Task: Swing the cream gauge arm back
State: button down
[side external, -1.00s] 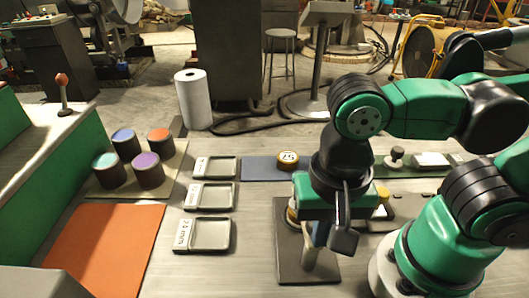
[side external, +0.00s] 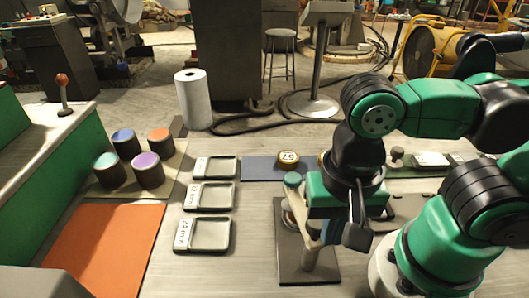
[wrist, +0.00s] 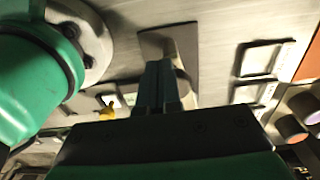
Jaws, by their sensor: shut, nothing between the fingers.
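The cream gauge arm (side external: 298,207) shows in the side view as a pale bar on a stand with a dark base plate (side external: 295,272). A teal-topped piece (side external: 293,180) is at its upper end. My gripper (side external: 327,236) is just right of the cream arm, low over the plate's right side. Its fingers are shut and empty. I cannot tell whether they touch the arm. In the wrist view the shut fingers (wrist: 163,88) point toward the plate (wrist: 185,45), and they and the gripper body hide most of the stand.
Three grey trays (side external: 232,235) stand left of the stand. A round yellow-rimmed piece (side external: 288,160) sits on a blue mat (side external: 258,169) behind it. Several coloured-top cylinders (side external: 148,172) and an orange mat (side external: 105,245) are further left. Bench between trays and stand is clear.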

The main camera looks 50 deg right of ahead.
notch_tip(320, 180, up, 6)
jog(key=shift+s+a, duration=0.15)
jog(key=shift+s, duration=0.2)
dwell(0.4)
notch_tip(320, 180, down, 6)
jog(key=w+a, duration=0.1)
jog(key=w, duration=0.1)
jog(key=shift+a, duration=0.35)
dwell(0.4)
jog(key=shift+w+d, duration=0.2)
jog(key=shift+d, duration=0.05)
dwell(0.5)
